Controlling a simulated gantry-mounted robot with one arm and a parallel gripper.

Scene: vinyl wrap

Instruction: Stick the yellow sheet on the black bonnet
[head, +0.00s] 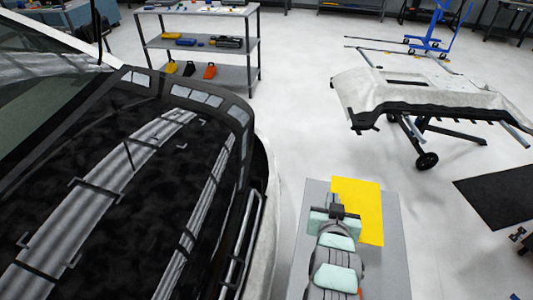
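The yellow sheet (368,205) lies flat on a grey table (392,265) at the lower middle right of the head view. My gripper (337,210) is over the left part of the sheet and hides some of it. I cannot tell whether it touches the sheet, and its fingers are too small and covered to show if they are open or shut. The black bonnet (95,170) of the car fills the left side. It is glossy, with light reflections and several dark bracket-like marks on it.
A shelf rack (203,46) with tools stands at the back. A pale car part on a wheeled stand (425,100) is at the right. A black mat (497,192) lies on the floor. A floor gap separates the car from the table.

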